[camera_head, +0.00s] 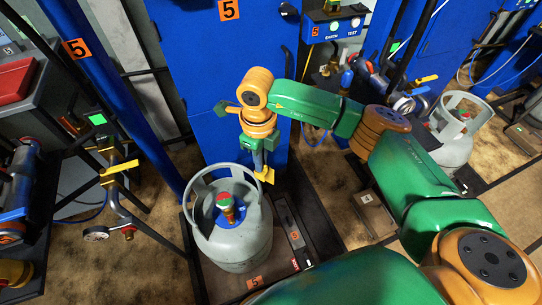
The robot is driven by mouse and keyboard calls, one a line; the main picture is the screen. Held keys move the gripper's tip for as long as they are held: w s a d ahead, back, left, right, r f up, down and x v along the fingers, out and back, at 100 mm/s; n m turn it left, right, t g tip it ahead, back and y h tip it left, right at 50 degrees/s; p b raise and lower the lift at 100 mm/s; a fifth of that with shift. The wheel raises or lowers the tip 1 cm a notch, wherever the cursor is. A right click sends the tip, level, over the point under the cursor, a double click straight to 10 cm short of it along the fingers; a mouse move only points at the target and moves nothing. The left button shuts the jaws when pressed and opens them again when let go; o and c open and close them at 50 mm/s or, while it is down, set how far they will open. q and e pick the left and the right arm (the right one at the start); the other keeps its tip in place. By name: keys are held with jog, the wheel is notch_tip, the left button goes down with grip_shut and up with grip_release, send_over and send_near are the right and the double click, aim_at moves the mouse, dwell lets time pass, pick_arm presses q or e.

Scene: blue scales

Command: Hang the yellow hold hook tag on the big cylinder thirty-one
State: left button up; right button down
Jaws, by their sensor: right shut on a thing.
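My right gripper (259,162) reaches in from the right, points down and is shut on the yellow tag (267,175). The tag is small here and its hook cannot be made out. A big grey cylinder (233,243) stands upright on the platform below. It has an open collar ring around a valve with a red and green top (226,204). The gripper and tag appear above the right side of the collar; I cannot tell whether they touch it. No number thirty-one can be read on the cylinder. My left gripper is not in view.
A blue column (220,70) marked 5 rises behind the cylinder. A pipe with yellow-handled valves (120,167) stands to the left. Another grey cylinder (455,135) stands at the right. A dark scale frame (318,225) edges the cylinder's platform.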

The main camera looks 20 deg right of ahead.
jog(key=f+m, duration=0.1)
jog(key=m, duration=0.2)
jog(key=f+m, duration=0.2)
jog(key=m, duration=0.1)
jog(key=f+m, duration=0.1)
jog(key=m, duration=0.2)
jog(key=shift+w+a+f, duration=0.25)
jog(key=shift+w+f, duration=0.05)
jog(key=shift+f, duration=0.05)
jog(key=f+m, duration=0.1)
jog(key=m, duration=0.1)
jog(key=shift+m, duration=0.3)
notch_tip(320, 180, down, 5)
jog(key=b, duration=0.4)
jog(key=shift+w+r, duration=0.1)
jog(key=shift+r, duration=0.05)
